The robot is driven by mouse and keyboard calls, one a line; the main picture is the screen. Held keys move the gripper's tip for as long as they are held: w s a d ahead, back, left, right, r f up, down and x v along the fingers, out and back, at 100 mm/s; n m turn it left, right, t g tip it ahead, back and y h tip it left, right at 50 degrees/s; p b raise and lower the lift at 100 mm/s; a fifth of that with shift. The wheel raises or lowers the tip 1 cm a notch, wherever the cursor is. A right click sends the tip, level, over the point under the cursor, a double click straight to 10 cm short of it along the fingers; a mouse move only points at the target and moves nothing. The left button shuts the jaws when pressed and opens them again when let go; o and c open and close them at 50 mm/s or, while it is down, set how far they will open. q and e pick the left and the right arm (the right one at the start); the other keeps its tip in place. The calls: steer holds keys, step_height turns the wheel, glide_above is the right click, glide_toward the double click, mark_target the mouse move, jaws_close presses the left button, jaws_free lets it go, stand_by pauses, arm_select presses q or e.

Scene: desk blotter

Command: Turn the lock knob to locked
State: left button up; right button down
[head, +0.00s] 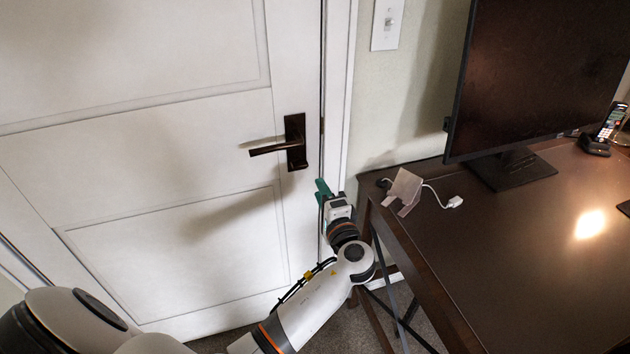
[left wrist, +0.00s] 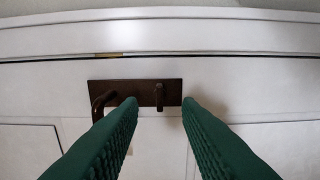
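A dark door plate (head: 295,130) with a lever handle (head: 268,150) sits on the white door near its right edge. The left wrist view shows the plate (left wrist: 133,93) lying sideways, with the lever (left wrist: 99,106) at its left end and a small dark lock knob (left wrist: 159,97) near its right end. In the head view I cannot make out the knob against the dark plate. My left gripper (head: 321,186) has green fingers and is below and right of the plate. In the wrist view the knob shows between its spread, empty fingertips (left wrist: 159,103); contact is not visible. My right gripper is out of view.
The door frame (head: 340,120) is just right of my left gripper. A brown desk (head: 500,270) stands to the right, bearing a monitor (head: 540,70), a phone (head: 606,125) and a small stand (head: 405,187) with a white cable. A light switch (head: 387,24) is on the wall.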

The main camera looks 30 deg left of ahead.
arm_select(q)
steer(key=shift+v, duration=1.4)
steer(key=s+d+f+m+g+h+p, duration=0.1)
steer(key=s+f+g+h, duration=0.2)
steer(key=f, duration=0.8)
steer(key=s+d+f+h+p, duration=0.1)
steer(key=s+f+h, duration=0.3)
steer(key=f, duration=0.8)
steer(key=s+d+f+m+g+h+p, duration=0.15)
steer(key=s+f, duration=0.35)
steer(key=f, duration=0.6)
steer(key=s+f+n+g+h, duration=0.1)
steer(key=s+f, duration=0.4)
steer(key=s, duration=0.6)
steer(key=s+f+n+g+h+p, duration=0.1)
steer(key=s+f+n+g+h, duration=0.1)
steer(key=s, duration=0.9)
steer(key=s+f+n+g+h, duration=0.2)
steer(key=s+f+n, duration=0.3)
steer(key=s, duration=0.7)
step_height(320, 180, down, 3)
steer(key=shift+a+r+g+p, duration=0.15)
steer(key=shift+a+g+p, duration=0.15)
steer(key=shift+g, duration=0.35)
steer(key=shift+s, duration=0.1)
